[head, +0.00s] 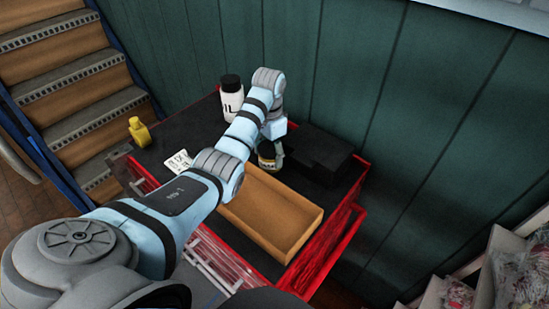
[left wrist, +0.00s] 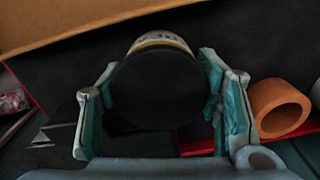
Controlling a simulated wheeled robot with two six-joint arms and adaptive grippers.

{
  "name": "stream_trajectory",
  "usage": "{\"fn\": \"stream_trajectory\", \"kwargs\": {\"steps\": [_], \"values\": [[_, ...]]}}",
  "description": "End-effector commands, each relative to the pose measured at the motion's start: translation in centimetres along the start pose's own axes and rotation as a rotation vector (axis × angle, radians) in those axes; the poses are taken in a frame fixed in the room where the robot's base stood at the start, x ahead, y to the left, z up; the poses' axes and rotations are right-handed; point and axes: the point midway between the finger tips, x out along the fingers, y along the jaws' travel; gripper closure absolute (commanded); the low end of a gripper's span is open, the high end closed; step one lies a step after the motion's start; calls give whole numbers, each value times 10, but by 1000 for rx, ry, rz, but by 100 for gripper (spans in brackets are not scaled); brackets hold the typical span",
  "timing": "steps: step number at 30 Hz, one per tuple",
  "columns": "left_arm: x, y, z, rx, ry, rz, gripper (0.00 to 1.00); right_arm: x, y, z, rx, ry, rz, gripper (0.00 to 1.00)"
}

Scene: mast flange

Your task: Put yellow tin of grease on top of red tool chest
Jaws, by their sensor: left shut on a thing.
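The red tool chest (head: 322,252) stands against the green wall, with a black top. My left gripper (head: 271,149) is over the chest's top, behind the wooden tray. It is shut on the tin of grease (head: 266,162), which shows a pale yellowish label and is partly hidden by the gripper. In the left wrist view the tin (left wrist: 155,90) sits between both fingers, its dark round end towards the camera. I cannot tell whether the tin touches the chest's top. My right gripper is not in view.
On the chest are an open wooden tray (head: 272,212), a black box (head: 318,155), a white bottle (head: 231,104) with a black cap, a white card (head: 181,166) and a small yellow bottle (head: 139,131). An orange ring (left wrist: 280,106) shows in the left wrist view. Stairs rise at left.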

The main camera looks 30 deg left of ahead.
Motion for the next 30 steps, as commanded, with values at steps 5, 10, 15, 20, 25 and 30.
{"fn": "stream_trajectory", "kwargs": {"steps": [5,10,15,20,25,30], "values": [[25,-5,6,-12,1,-1,79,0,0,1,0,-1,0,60],[25,-5,6,-13,2,-1,79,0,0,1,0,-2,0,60],[27,-4,6,-12,0,0,34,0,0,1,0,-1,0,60],[27,-4,6,-12,0,0,22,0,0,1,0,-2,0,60],[27,-4,6,-12,0,0,22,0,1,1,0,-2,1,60],[22,-4,4,-10,2,0,22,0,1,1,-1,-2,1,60]]}}
